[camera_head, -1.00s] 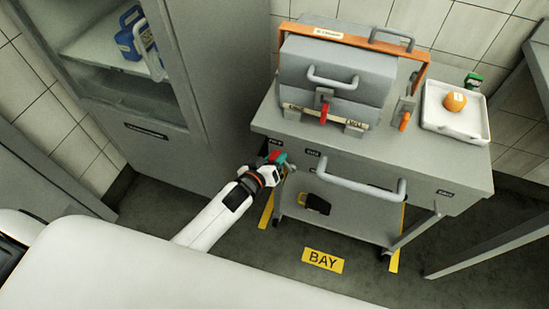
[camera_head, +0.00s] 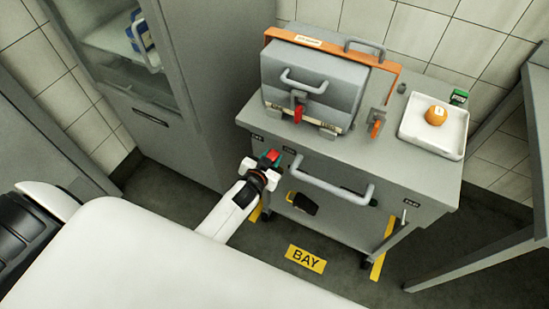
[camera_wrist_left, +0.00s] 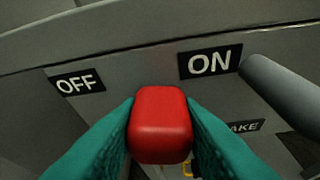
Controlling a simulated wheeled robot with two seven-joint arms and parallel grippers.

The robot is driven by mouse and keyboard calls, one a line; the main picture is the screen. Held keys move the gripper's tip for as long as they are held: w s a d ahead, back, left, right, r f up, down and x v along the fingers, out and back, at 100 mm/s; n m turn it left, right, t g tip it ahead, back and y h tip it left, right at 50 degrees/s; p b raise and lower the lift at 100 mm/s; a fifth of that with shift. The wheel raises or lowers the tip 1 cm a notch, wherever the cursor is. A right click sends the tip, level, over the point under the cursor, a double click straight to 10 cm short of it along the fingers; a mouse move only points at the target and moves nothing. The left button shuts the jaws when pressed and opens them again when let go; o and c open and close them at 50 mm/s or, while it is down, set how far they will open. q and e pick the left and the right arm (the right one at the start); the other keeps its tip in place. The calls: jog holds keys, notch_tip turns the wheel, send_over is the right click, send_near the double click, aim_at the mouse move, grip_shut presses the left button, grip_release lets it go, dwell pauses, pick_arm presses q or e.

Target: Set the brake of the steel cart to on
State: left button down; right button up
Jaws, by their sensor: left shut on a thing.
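The steel cart (camera_head: 345,190) stands ahead, its grey front panel facing me. Its red brake knob (camera_head: 271,155) is at the upper left of that panel. It also shows large in the left wrist view (camera_wrist_left: 160,124). The OFF label (camera_wrist_left: 78,82) is to its left and the ON label (camera_wrist_left: 210,61) is above and to its right; the knob appears nearer ON. My left gripper (camera_head: 270,159) is shut on the knob, with teal fingers on both sides of it. The knob's lever is hidden behind it. My right gripper is not in view.
A push handle (camera_head: 320,185) sticks out just right of the knob. On the cart are a grey lidded box (camera_head: 315,80) with an orange frame, and a white tray (camera_head: 413,142) with an orange object. A grey cabinet (camera_head: 150,120) stands at the left. A BAY sign (camera_head: 305,259) marks the floor.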

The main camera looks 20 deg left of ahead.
pick_arm(q)
jog(key=shift+d+f+m+y+b, duration=0.3)
jog(key=shift+d+m+y+b, duration=0.3)
jog(key=shift+d+m, duration=0.25)
jog(key=shift+s+d+f+b, duration=0.15)
jog(key=shift+d+f+b, duration=0.2)
jog(key=shift+d, duration=0.35)
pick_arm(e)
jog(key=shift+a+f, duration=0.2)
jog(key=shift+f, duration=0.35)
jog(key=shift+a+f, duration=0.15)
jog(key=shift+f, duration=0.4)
pick_arm(q)
jog(key=shift+d, duration=0.15)
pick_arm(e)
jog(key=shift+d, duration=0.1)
pick_arm(q)
jog(key=c, duration=1)
grip_release()
jog(key=shift+c, duration=0.2)
jog(key=shift+r, duration=0.1)
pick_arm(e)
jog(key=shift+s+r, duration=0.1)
